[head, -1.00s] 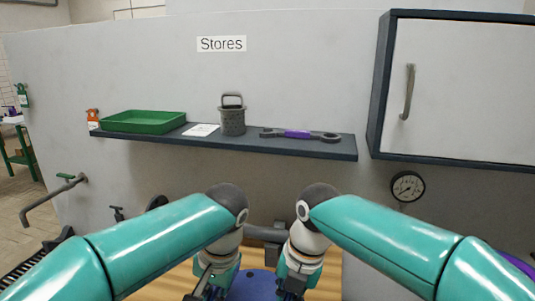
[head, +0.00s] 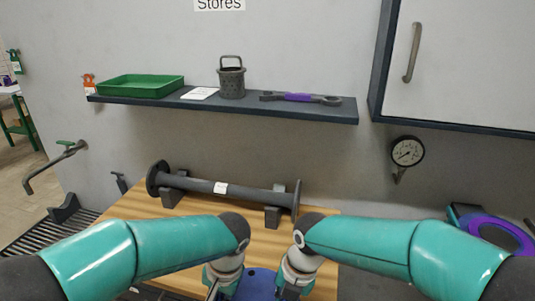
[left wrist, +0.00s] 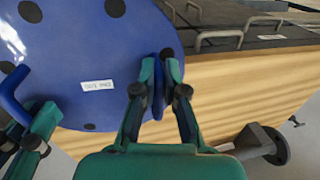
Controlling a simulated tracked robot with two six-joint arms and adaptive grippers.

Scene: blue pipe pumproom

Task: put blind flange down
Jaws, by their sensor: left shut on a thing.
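The blind flange (left wrist: 85,50) is a blue disc with dark bolt holes and a small white label. In the left wrist view it fills the upper left; in the head view only a part (head: 257,284) shows at the bottom edge. My left gripper (left wrist: 157,85) is shut on a blue grip at its rim. My right gripper (head: 290,292) is at the other side of the flange. Its fingers (left wrist: 22,135) show at the left edge of the left wrist view, by a blue curved handle (left wrist: 14,95); how tightly they close is unclear.
A wooden-topped bench (head: 135,208) lies ahead, bearing a dark flanged pipe (head: 250,193) on supports. Behind is a wall shelf (head: 330,113) with a green tray (head: 140,87), a strainer basket (head: 231,80) and a purple-handled wrench (head: 300,98). A gauge (head: 407,151) is at right. Bare wood shows left of my arms.

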